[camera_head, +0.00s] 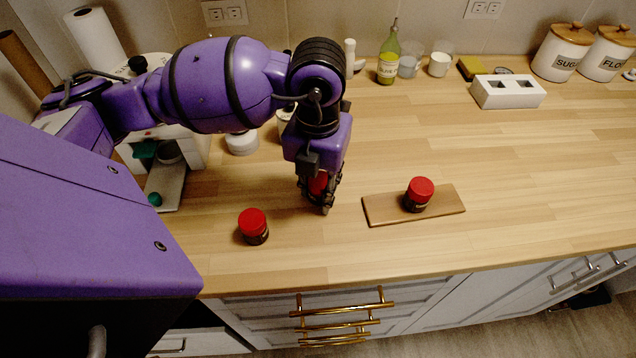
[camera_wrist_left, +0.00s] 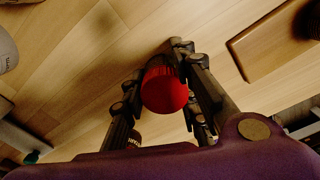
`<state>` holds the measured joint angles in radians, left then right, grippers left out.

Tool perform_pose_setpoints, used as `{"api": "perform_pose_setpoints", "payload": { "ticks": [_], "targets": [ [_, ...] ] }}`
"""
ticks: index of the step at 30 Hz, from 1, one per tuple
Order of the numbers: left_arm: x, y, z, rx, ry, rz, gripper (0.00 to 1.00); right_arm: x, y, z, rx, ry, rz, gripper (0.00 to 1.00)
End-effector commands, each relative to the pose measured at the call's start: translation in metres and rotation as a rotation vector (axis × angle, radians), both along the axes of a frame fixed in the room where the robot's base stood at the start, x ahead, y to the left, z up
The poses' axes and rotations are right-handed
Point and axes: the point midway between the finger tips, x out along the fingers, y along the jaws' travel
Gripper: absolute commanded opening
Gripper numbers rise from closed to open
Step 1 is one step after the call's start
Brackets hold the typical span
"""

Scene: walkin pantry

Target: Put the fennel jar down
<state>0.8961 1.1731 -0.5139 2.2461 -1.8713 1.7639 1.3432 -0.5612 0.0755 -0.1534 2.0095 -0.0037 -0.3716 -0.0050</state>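My left gripper (camera_head: 322,196) is low over the wooden counter, between two other red-lidded jars. Its fingers are closed around the fennel jar, whose red lid (camera_head: 318,184) shows between them. In the left wrist view the red lid (camera_wrist_left: 165,91) sits between the two fingers (camera_wrist_left: 160,95). The held jar's label is hidden, and I cannot tell whether its base touches the counter. My right gripper is not in view.
One red-lidded jar (camera_head: 253,227) stands left of the gripper. Another red-lidded jar (camera_head: 418,194) stands on a small wooden board (camera_head: 450,203) to the right. A white holder (camera_head: 508,92), bottle (camera_head: 389,58) and canisters (camera_head: 563,53) stand at the back. The right counter is clear.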

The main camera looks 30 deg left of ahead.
Motion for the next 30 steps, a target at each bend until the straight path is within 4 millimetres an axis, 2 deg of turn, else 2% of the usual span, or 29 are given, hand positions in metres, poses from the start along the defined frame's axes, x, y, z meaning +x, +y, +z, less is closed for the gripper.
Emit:
{"api": "perform_pose_setpoints", "payload": {
  "ticks": [1,4,13,17,30],
  "targets": [
    [0.0,0.0,-0.001,0.001,0.001,0.0,0.34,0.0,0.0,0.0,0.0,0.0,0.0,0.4],
    [0.0,0.0,0.0,0.001,0.001,0.0,0.46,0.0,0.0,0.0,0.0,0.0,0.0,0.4],
    [0.0,0.0,0.001,0.0,0.0,0.0,0.46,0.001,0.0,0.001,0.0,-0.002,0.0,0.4],
    [0.001,0.0,0.011,0.001,-0.003,0.0,0.46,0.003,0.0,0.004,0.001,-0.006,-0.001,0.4],
    [0.001,0.0,0.099,0.0,-0.004,0.0,0.46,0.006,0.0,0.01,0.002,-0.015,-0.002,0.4]
  ]
}}
